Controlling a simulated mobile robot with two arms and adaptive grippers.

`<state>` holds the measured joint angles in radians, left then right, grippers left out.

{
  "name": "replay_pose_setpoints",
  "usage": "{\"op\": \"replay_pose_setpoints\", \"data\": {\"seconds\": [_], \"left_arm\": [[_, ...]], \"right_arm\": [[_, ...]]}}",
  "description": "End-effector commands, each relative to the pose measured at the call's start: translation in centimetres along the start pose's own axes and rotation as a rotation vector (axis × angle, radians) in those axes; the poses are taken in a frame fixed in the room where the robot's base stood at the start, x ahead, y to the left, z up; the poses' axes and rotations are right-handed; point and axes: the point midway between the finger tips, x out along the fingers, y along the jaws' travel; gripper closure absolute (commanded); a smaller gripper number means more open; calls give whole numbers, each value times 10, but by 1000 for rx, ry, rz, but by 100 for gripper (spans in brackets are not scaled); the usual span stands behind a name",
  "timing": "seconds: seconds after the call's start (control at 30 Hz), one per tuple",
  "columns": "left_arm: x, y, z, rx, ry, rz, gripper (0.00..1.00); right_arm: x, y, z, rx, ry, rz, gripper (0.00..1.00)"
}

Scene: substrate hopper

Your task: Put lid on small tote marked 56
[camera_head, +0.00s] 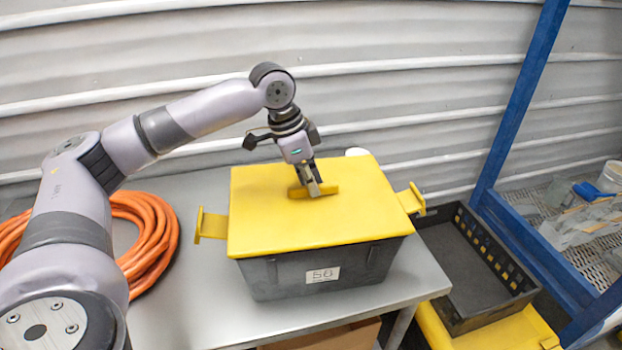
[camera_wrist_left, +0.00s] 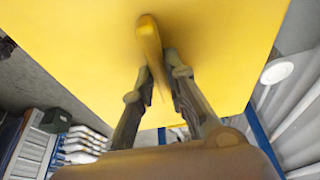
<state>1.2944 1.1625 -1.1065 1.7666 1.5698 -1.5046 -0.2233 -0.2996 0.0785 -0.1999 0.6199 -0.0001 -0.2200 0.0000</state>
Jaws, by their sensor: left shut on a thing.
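The small dark grey tote (camera_head: 270,277) stands on the metal table, with a white label (camera_head: 322,275) reading 56 on its front. The yellow lid (camera_head: 270,220) lies over the tote's top and looks about level; I cannot tell whether it is fully seated. Yellow side pieces (camera_head: 211,225) stick out left and right. My left gripper (camera_head: 313,190) is shut on the lid's raised yellow handle (camera_head: 326,189). In the left wrist view the two fingers (camera_wrist_left: 157,85) close around the handle (camera_wrist_left: 149,45), with the lid (camera_wrist_left: 80,40) filling the view's top. My right gripper is not in view.
A coiled orange hose (camera_head: 150,235) lies left of the tote on the grey table (camera_head: 200,320). A black open crate (camera_head: 465,265) stands on a yellow base at the right. A blue frame post (camera_head: 515,105) rises behind it.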

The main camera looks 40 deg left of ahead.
Motion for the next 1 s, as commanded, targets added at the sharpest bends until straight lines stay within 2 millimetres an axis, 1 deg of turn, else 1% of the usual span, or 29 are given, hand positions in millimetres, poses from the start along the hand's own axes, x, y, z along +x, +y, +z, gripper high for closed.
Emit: {"op": "replay_pose_setpoints", "data": {"seconds": [0.17, 0.2, 0.53, 0.77, 0.83, 0.93, 1.0], "left_arm": [[0, 0, 0, 0, 1, 0, 100], [0, 0, 0, 0, 1, 0, 86], [0, 0, 0, 0, 0, 0, 64], [1, 0, 0, 0, -1, 1, 64], [0, 0, 0, 0, -1, 1, 64], [-7, 0, 0, -1, 1, -1, 64], [-16, 0, 0, -1, 1, -1, 64]], "right_arm": [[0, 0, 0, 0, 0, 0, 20], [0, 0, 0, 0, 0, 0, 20], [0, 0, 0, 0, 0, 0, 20], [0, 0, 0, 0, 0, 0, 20], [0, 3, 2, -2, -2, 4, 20], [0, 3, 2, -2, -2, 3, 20], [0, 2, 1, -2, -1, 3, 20]]}}
